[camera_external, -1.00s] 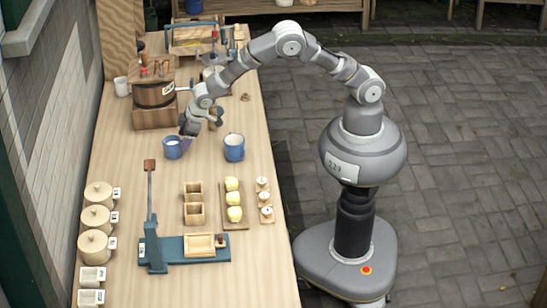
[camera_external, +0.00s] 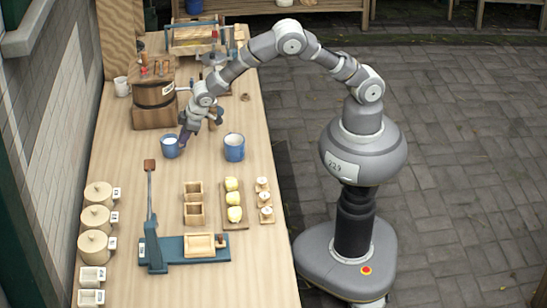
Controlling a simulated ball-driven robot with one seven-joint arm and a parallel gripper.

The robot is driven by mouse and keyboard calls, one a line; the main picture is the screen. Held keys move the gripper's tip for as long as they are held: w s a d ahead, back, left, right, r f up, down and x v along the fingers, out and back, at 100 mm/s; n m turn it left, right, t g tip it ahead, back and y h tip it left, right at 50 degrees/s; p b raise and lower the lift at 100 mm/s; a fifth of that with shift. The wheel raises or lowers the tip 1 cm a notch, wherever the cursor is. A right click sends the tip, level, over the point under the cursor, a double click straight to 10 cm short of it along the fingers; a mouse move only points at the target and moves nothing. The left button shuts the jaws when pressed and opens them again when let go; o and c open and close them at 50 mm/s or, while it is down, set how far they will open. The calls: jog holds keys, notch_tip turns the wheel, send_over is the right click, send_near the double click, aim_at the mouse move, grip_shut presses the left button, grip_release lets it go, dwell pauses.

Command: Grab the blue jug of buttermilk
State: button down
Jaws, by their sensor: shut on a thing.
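A small blue jug (camera_external: 169,148) is at the left of my gripper, over the middle of the bench. My gripper (camera_external: 183,142) reaches down beside it and is shut on its right side. The fingertips are small and partly hidden by the wrist. I cannot tell whether the jug touches the bench or is just above it. A second, larger blue vessel (camera_external: 234,150) with a pale inside stands upright to the right of my gripper, apart from it.
A wooden churn (camera_external: 154,93) stands behind the jug. In front are a blue press with a lever (camera_external: 150,210), wooden moulds (camera_external: 194,215), a board of yellow pats (camera_external: 222,190) and lidded crocks (camera_external: 98,194). The bench between jug and crocks is clear.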

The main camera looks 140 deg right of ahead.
notch_tip(320, 180, up, 9)
jog(key=p, duration=0.3)
jog(key=shift+r, duration=0.2)
dwell(0.3)
dwell(2.5)
